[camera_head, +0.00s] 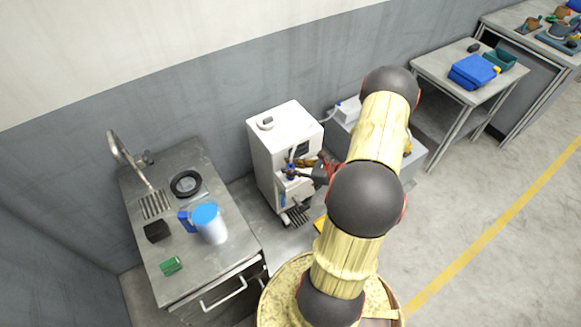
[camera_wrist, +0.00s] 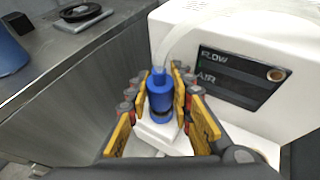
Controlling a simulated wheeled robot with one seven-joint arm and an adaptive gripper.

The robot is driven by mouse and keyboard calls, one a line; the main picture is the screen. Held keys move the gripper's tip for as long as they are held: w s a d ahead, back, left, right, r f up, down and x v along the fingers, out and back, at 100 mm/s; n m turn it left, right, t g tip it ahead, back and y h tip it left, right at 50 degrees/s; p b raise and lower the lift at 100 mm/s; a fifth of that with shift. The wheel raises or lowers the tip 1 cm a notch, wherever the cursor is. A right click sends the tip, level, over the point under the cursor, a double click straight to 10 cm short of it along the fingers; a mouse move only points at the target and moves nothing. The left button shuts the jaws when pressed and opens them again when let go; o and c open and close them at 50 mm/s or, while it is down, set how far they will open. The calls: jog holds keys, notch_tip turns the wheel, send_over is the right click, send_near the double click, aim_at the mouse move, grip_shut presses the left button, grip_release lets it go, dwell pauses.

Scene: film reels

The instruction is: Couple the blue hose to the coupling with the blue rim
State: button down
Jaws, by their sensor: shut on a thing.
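A blue cylindrical hose end (camera_wrist: 160,92) stands roughly upright between the yellow-padded fingers of my gripper (camera_wrist: 162,104), which is shut on it. A pale translucent hose (camera_wrist: 178,38) rises from its top. In the head view, my gripper (camera_head: 302,172) is at the front of the white machine (camera_head: 283,128), with the blue hose end (camera_head: 291,170) showing small at its tip. A white ledge (camera_wrist: 165,138) of the machine lies under the hose end. A dark band shows near the hose end's bottom. The coupling with the blue rim cannot be made out; whether the hose end touches it is unclear.
The machine's dark panel (camera_wrist: 238,78), marked FLOW and AIR, is close on the right. A steel sink counter (camera_head: 232,255) stands left, holding a blue-lidded container (camera_head: 210,225), a black ring (camera_head: 186,184) and a green block (camera_head: 171,265). A grey wall is behind.

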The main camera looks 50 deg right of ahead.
jog(key=shift+f, duration=0.35)
jog(key=c, duration=1.8)
grip_release()
jog(key=shift+c, duration=0.2)
jog(key=p+v, duration=0.3)
jog(key=v, duration=0.8)
